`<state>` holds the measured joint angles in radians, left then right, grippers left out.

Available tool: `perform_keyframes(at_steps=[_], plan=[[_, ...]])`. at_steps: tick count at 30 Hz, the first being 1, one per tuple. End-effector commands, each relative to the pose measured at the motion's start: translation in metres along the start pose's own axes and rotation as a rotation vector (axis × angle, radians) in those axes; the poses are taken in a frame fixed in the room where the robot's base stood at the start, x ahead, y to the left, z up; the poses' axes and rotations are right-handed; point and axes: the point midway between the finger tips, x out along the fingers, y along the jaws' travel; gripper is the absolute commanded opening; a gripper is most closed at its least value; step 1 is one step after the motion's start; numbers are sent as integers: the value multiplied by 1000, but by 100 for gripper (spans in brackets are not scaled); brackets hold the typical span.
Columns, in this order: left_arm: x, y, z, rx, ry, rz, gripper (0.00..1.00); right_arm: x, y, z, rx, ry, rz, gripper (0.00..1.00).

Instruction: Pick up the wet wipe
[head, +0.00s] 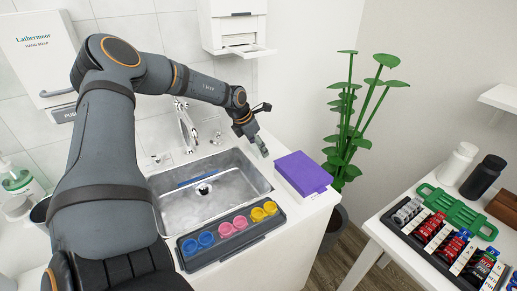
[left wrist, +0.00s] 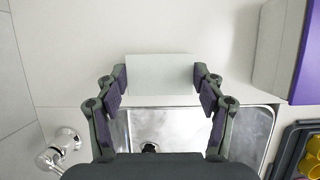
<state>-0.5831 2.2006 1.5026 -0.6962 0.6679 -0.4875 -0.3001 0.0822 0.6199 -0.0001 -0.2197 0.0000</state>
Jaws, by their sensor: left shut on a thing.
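My left gripper (head: 257,138) is at the right back corner of the sink, in front of the tiled wall. In the left wrist view the left gripper (left wrist: 160,82) has its two fingers on either side of a pale, flat, rectangular wet wipe (left wrist: 160,74) and is shut on it. The wipe lies across the gap between the fingertips. In the head view only a small pale part of the wipe (head: 263,150) shows below the fingers. My right gripper is not in view.
A steel sink (head: 158,184) with a tap (head: 187,128) lies below the arm. A purple-topped box (head: 303,172) stands to its right. A dark tray (head: 240,238) of coloured rings is in front. A plant (head: 348,130) and a side table (head: 400,240) are further right.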

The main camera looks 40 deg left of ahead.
Motion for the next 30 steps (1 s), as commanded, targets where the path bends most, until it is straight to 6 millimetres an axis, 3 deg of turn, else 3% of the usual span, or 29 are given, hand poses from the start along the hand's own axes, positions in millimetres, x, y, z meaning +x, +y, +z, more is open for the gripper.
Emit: perform_keyframes(at_steps=[7, 15, 24, 30], plan=[[-28, 1, 13, 1, -6, 1, 56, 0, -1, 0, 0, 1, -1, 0], [-87, -50, 27, 5, -5, 0, 56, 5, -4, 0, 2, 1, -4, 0], [-115, -110, 27, 4, -2, 2, 56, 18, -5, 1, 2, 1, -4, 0], [-126, -133, 28, 2, 0, 1, 56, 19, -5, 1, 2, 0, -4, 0]])
